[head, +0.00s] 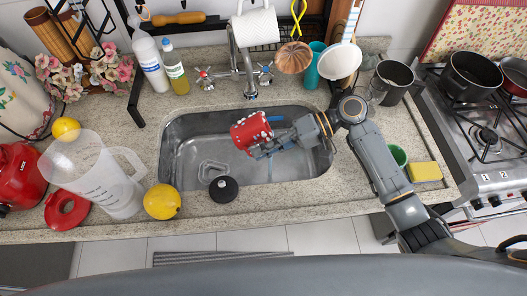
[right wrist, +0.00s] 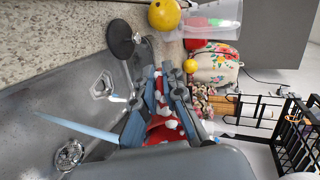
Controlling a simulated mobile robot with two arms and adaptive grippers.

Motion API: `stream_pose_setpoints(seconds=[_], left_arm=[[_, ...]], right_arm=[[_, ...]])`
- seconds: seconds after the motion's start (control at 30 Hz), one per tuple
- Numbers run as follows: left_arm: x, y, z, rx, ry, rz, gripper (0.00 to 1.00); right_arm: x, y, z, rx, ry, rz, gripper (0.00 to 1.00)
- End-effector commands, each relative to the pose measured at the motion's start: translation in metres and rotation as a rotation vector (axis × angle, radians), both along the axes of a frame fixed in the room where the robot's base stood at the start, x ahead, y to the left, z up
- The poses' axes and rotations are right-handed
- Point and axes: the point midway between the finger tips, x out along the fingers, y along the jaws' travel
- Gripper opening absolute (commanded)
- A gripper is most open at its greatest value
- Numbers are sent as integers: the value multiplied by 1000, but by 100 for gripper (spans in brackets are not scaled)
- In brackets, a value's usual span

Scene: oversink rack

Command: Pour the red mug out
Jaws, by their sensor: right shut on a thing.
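The red mug (head: 248,133) with white spots is held over the sink (head: 190,125) in the head view. It looks tilted well over on its side; its inside is not clear to see. My right gripper (head: 272,146) reaches in from the right and is shut on the mug. In the right wrist view, the mug (right wrist: 165,131) shows red and white between and behind the fingers, mostly hidden. A pale blue streak lies over the basin there; I cannot tell what it is. My left gripper is not in view.
The faucet (head: 245,65) stands behind the basin. A black round stopper (head: 223,189) lies at the front rim. A lemon (head: 162,201) and a clear jug (head: 100,170) stand left. A green cup (head: 397,155) and yellow sponge (head: 424,171) lie right, near my arm.

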Motion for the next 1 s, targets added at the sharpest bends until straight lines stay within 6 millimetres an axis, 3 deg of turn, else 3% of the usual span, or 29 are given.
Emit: stream_pose_setpoints(seconds=[1.0], left_arm=[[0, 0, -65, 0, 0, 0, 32]], right_arm=[[2, -10, -18, 303, 57, 1, 0]])
